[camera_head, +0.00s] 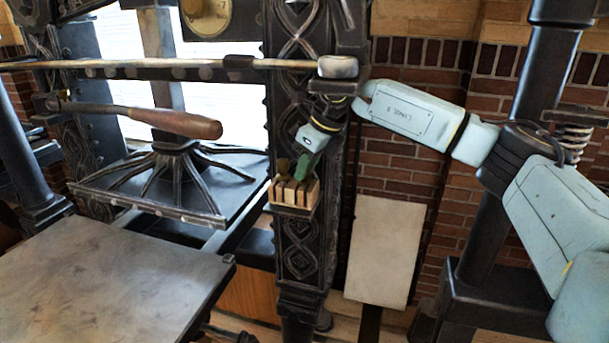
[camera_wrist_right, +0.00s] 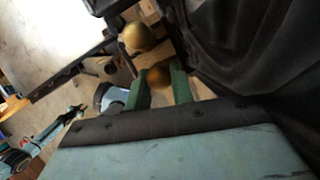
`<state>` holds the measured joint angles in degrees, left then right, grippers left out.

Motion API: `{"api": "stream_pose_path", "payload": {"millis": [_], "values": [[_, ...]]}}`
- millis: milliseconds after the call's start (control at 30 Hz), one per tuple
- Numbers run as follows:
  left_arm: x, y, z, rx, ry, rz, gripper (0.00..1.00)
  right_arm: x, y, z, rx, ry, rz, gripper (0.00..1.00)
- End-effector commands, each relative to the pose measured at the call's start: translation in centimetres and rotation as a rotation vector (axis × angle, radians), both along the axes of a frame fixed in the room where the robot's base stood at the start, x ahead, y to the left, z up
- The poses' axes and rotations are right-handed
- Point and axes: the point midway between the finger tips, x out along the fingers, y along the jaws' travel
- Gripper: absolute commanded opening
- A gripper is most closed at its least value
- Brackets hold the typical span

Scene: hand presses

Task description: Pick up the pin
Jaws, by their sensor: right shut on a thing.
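My right gripper (camera_head: 301,168) has green fingers and is at a small wooden rack (camera_head: 296,198) on the black press column. In the right wrist view, the fingers (camera_wrist_right: 158,84) are shut on the round golden-brown knob of a pin (camera_wrist_right: 158,76). The rest of that pin is hidden, so I cannot tell whether it sits in the rack or is raised. A second golden knob (camera_wrist_right: 136,37) stands apart from the fingers in the wrist view. My left gripper does not show in the head view.
A black iron press with a wooden-handled bar (camera_head: 170,122) stands at the left. A grey flat bed (camera_head: 105,280) fills the lower left. A pale board (camera_head: 385,250) leans against the brick wall right of the column. A dark post (camera_head: 490,200) stands at the right.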

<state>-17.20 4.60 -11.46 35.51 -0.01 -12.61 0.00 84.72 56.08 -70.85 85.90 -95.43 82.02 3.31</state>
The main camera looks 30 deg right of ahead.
Motion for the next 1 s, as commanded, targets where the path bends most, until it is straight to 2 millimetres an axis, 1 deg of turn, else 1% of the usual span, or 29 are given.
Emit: {"api": "stream_pose_path", "payload": {"millis": [267, 467, 667, 800, 867, 1000], "values": [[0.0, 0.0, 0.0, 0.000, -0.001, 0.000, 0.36, 0.0, 0.0, 0.2, 0.001, -0.002, 0.000, 0.00], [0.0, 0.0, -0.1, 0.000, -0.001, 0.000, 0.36, 0.1, 0.0, 1.3, 0.001, -0.003, 0.000, 0.00], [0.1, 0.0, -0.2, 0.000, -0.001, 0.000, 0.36, 0.1, 0.1, 4.5, 0.003, -0.004, 0.001, 0.00], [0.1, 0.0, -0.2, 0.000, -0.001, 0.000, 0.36, 0.1, 0.1, 7.3, 0.003, -0.005, 0.001, 0.00], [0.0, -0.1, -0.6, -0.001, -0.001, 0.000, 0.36, -1.0, -0.7, 7.0, 0.000, 0.000, -0.001, 0.00], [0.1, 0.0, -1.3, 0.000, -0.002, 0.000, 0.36, -3.7, -1.9, 6.8, 0.000, -0.001, -0.002, 0.00]]}}
